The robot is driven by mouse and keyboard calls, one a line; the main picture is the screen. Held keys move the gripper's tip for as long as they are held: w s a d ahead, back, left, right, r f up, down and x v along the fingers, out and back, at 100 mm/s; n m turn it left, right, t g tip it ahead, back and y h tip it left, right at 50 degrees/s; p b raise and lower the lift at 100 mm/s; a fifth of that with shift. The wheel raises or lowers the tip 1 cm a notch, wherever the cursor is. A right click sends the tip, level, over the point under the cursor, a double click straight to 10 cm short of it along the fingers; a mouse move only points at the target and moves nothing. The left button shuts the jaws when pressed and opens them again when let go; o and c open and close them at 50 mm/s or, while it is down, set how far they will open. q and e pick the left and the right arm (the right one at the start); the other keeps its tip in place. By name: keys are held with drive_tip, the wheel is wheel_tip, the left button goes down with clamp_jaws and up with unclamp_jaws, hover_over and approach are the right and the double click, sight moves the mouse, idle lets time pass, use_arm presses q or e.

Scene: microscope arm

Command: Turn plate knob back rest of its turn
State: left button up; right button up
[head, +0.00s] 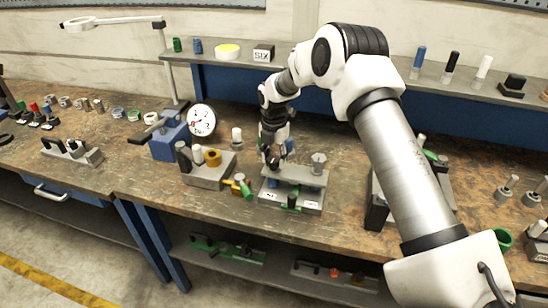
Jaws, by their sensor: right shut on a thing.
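A grey fixture (313,196) stands near the front edge of the bench, with a raised flat plate (298,176) on it. A pale round knob (319,160) stands up at the plate's right end. My right gripper (273,164) points down over the plate's left end and is shut on a knob there. The fingers hide most of that knob, so its turn angle cannot be read. A dark green-tipped part (293,200) sits under the plate's front. My left gripper is not in view.
Left of the fixture stands a grey block (207,172) with posts and a yellow ring, and a green-handled part (245,188) close beside the fixture. Behind it are a blue vise (170,137) and a dial gauge (202,120). A dark stand (378,205) is on the right.

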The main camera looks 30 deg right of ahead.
sight(274, 158)
drive_tip(key=shift+s+f, duration=0.15)
drive_tip(key=o, duration=1.1)
drive_tip(key=shift+c, duration=0.2)
drive_tip(key=shift+o, duration=0.4)
wheel_tip(274, 158, up, 12)
